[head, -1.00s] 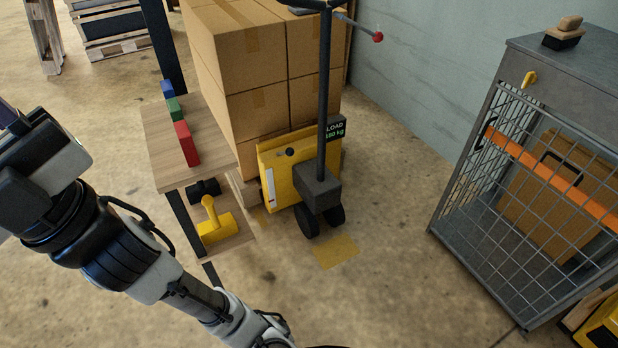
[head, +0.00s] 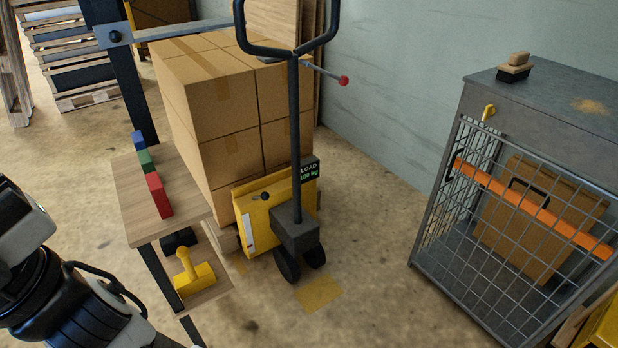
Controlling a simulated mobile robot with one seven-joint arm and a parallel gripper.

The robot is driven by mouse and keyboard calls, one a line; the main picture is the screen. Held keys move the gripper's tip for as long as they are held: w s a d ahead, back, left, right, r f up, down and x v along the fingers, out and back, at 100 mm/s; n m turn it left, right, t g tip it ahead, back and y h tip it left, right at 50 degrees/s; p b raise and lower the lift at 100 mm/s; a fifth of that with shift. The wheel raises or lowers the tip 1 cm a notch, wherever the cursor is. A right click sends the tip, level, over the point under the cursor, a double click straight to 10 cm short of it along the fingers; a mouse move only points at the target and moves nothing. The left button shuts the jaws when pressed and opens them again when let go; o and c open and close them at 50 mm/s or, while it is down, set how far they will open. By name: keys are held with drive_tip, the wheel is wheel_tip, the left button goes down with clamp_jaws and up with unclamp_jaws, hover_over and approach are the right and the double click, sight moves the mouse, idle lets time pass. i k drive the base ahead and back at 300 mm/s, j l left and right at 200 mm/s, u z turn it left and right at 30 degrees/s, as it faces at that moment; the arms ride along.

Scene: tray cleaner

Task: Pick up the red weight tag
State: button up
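My arm shows at the lower left, left of the shelf and apart from the tag. Its gripper fingers do not show in the head view.
A yellow pallet jack (head: 262,215) with stacked cartons (head: 217,125) stands right of the shelf. A yellow tool (head: 194,272) lies on the lower shelf. A wire cage (head: 500,240) stands at the right. Floor between jack and cage is clear.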

sight(158, 194)
drive_tip(key=k+j, duration=0.1)
drive_tip(key=j, duration=0.25)
drive_tip(key=k+j, duration=0.15)
drive_tip(key=j, duration=0.25)
drive_tip(key=k+j+z, duration=0.1)
drive_tip(key=j, duration=0.25)
drive_tip(key=k+j, duration=0.15)
drive_tip(key=j, duration=0.2)
drive_tip(key=k+j, duration=0.1)
drive_tip(key=j, duration=0.3)
drive_tip(key=k+j+z, duration=0.1)
drive_tip(key=j, duration=0.25)
drive_tip(key=k+j, duration=0.2)
drive_tip(key=j, duration=0.15)
